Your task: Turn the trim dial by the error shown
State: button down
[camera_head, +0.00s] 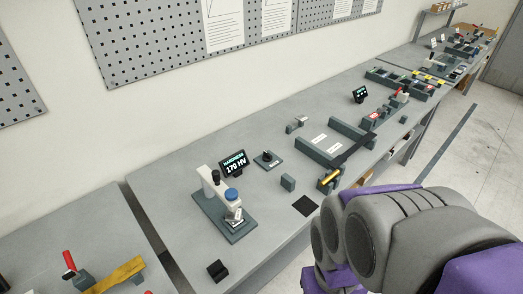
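A small black round knob on a dark base plate (267,159) sits on the grey bench, right of a screen; I cannot tell for sure that it is the trim dial. My gripper is not in view; only purple and grey links of my arm show at the lower right.
Dark rails (343,140) with white labels lie mid-bench. A small grey block (288,182), a black square (305,206) and a black block (217,270) lie near the front. A red-handled fixture (398,97) stands further back. Bare bench surrounds the knob plate.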

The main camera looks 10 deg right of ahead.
aim_at(266, 157)
jog(key=i+l, duration=0.35)
jog(key=l, duration=0.15)
jog(key=i+l, duration=0.4)
